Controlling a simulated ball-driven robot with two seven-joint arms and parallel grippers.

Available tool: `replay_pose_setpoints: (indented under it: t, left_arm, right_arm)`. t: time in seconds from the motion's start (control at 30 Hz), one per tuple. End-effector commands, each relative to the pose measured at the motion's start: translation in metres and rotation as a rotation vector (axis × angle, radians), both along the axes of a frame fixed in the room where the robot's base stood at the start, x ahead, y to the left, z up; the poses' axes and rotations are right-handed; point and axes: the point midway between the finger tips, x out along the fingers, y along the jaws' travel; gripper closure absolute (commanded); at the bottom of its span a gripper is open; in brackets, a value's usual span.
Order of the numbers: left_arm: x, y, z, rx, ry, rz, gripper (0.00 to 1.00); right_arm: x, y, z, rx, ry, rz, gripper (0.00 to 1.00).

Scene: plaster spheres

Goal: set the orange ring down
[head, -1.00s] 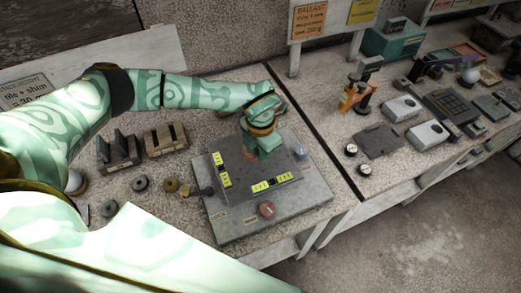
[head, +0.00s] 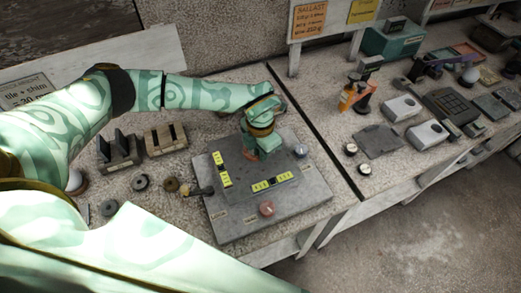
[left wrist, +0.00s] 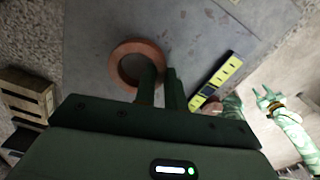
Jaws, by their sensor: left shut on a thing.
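The orange ring (left wrist: 117,66) shows brownish-orange in the left wrist view, above a grey plate. My left gripper (left wrist: 162,78) is shut on the ring's right-hand rim, with its fingers at that side. In the head view my left gripper (head: 256,154) points down over the middle of the plate, and only a sliver of the ring (head: 248,155) shows beside it. I cannot tell whether the ring touches the plate. My right gripper (left wrist: 268,99) is at the right of the left wrist view, away from the plate, with its fingers apart and empty.
A gap separates this table from the right-hand table with grey boxes (head: 402,108).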

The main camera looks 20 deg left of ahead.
Motion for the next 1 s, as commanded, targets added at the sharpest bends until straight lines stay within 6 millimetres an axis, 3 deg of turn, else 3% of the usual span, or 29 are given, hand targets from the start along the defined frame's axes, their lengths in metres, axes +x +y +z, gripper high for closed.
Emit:
replay_pose_setpoints:
  t: [0.47, 0.5, 0.57, 1.0]
  left_arm:
    - [-0.0002, 0.0, -0.0104, 0.0, 0.001, 0.0, 1.0]
    - [-0.0001, 0.0, -0.01, 0.0, 0.001, 0.0, 0.8]
    - [-0.0001, 0.0, -0.0097, 0.0, 0.001, 0.0, 0.64]
    - [0.0, -0.0001, -0.0095, 0.0, 0.0, 0.0, 0.63]
  right_arm:
    - [-0.0006, -0.0011, -0.0053, -0.002, 0.002, 0.001, 0.64]
    - [-0.0007, -0.0011, -0.005, -0.002, 0.002, 0.001, 0.64]
    - [-0.0006, -0.0011, -0.0048, -0.002, 0.002, 0.0, 0.64]
    - [-0.0005, -0.0011, -0.0048, -0.002, 0.002, 0.0, 0.64]
